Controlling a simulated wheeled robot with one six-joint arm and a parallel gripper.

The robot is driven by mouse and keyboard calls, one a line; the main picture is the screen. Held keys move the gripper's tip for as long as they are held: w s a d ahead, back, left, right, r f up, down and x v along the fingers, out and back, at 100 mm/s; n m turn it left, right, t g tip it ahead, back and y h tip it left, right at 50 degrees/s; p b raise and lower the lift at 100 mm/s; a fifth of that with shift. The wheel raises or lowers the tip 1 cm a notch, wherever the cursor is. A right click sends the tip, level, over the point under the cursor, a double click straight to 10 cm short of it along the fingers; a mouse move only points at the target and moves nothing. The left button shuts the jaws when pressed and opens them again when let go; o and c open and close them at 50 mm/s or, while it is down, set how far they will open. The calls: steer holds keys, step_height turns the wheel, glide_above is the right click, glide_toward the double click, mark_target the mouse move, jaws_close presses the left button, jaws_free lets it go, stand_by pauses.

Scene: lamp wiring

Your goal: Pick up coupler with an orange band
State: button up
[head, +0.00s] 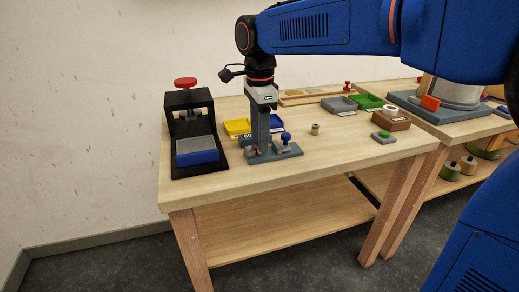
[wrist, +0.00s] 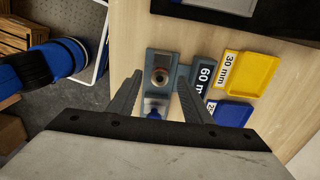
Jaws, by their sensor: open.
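My gripper (head: 261,146) points straight down over a small grey fixture (head: 286,152) on the near table. In the wrist view its two fingers (wrist: 160,76) are apart, with a round part (wrist: 160,77) in the fixture between them. That part looks like a coupler with a dark centre and a brownish ring; an orange band cannot be made out clearly. In the head view the fingers mostly hide it. Contact cannot be told. A blue knob (head: 286,138) stands on the fixture beside the fingers. Another small cylinder (head: 315,129) stands alone to the right, its band colour unclear.
A black press (head: 188,103) with a red knob stands left. A yellow tray (wrist: 251,74) marked 30 mm, a blue tray (wrist: 233,113) and a 60 mm label (wrist: 203,77) are close beside the fixture. Grey and green trays stand further back. The table's front is clear.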

steer(key=shift+f, duration=0.95)
steer(key=c, duration=1.1)
jaws_close()
steer(key=shift+r, duration=0.1)
